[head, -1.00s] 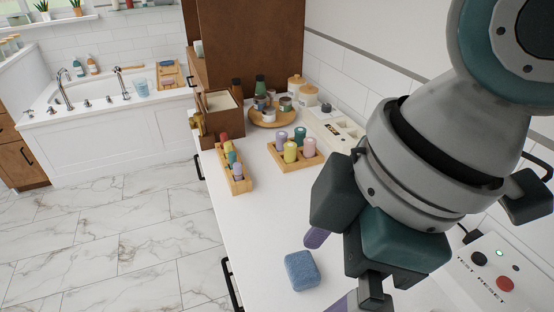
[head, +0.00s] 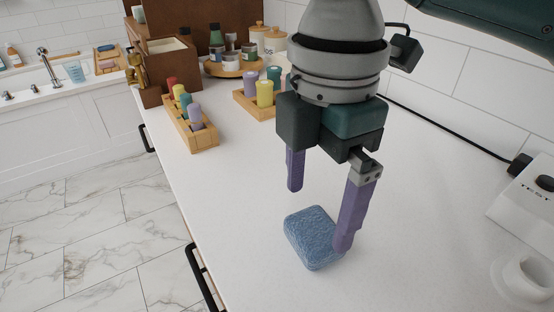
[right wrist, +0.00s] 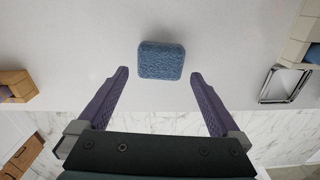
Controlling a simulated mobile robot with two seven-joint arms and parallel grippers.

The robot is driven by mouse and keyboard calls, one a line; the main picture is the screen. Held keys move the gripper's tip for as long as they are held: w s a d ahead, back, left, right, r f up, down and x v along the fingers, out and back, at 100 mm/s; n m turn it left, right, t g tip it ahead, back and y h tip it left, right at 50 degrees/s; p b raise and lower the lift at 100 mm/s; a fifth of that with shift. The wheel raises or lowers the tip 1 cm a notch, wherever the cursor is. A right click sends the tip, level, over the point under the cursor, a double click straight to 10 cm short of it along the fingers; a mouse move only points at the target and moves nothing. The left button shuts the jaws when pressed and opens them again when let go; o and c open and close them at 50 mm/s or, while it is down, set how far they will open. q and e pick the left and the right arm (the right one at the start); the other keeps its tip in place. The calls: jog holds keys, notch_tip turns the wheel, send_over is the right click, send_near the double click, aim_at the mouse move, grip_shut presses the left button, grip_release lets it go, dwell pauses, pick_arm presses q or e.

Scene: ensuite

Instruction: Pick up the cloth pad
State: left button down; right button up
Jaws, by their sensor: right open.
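The cloth pad (head: 312,238) is a blue, rounded, textured block lying flat on the white counter. In the right wrist view the pad (right wrist: 161,60) lies ahead of and between the fingertips, with a gap on each side. My right gripper (head: 318,218) comes down from above with two purple fingers, open and empty. In the head view its nearer finger overlaps the pad's right edge; I cannot tell whether they touch. The right gripper (right wrist: 158,75) also shows open in the right wrist view. My left gripper is not in view.
A wooden rack of coloured bottles (head: 190,122) stands near the counter's left edge, with a second wooden tray (head: 258,105) behind. A white box marked TEST (head: 530,205) and a white ring-shaped item (head: 525,282) are at the right. Counter around the pad is clear.

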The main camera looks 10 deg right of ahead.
aim_at(316, 227)
jog(key=f, duration=0.4)
jog(key=shift+d+b, duration=0.2)
jog(key=shift+b, duration=0.2)
jog(key=shift+f, duration=0.6)
jog(key=shift+c, duration=0.4)
jog(key=c, duration=1)
jog(key=shift+r, duration=0.1)
notch_tip(316, 227, up, 20)
jog(key=p, duration=0.4)
